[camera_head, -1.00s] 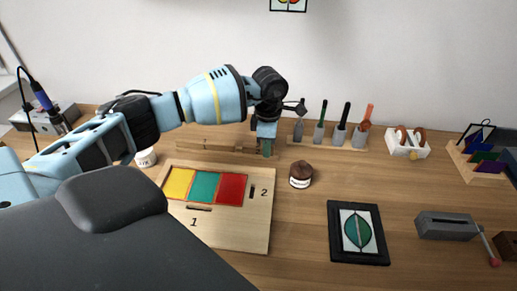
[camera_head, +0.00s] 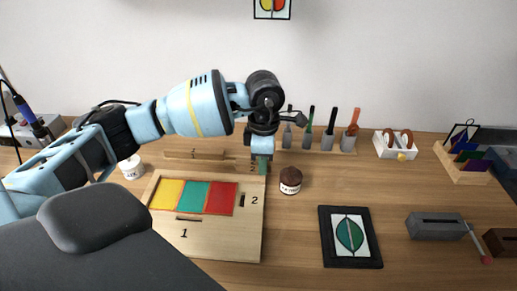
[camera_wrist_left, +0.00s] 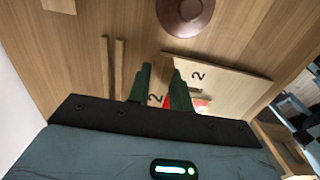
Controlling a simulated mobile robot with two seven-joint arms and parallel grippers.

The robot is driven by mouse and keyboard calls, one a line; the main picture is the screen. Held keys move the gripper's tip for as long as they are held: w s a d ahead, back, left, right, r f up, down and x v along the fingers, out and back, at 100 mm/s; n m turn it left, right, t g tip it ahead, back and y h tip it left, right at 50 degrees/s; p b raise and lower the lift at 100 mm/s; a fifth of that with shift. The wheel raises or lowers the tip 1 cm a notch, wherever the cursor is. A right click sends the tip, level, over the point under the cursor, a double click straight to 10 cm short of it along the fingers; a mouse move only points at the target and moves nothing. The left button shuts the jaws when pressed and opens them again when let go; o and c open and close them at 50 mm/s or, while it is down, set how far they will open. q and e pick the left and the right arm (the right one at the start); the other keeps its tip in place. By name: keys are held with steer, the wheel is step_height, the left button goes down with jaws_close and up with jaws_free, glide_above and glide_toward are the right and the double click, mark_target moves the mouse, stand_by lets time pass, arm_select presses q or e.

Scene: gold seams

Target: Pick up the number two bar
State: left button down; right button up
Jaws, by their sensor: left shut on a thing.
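My left gripper (camera_head: 262,167) points down at the back right corner of the wooden board (camera_head: 225,243). The board holds yellow, teal and red panels, with dark slots marked 1 and 2. My right gripper is not in view.
A wooden bar marked 1 (camera_head: 195,153) lies behind the board. A brown-lidded jar (camera_head: 290,181) stands close right of the gripper, and a tool rack (camera_head: 335,146) stands behind it. A framed leaf panel (camera_head: 350,238) lies front right.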

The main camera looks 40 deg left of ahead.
arm_select(q)
steer(key=s+d, duration=0.1)
steer(key=d, duration=0.1)
steer(key=s+d, duration=0.4)
steer(key=shift+s+r, duration=0.2)
steer(key=shift+r, duration=0.15)
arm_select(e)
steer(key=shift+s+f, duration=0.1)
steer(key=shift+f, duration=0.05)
arm_select(q)
steer(key=shift+r, duration=0.1)
steer(key=shift+r, duration=0.45)
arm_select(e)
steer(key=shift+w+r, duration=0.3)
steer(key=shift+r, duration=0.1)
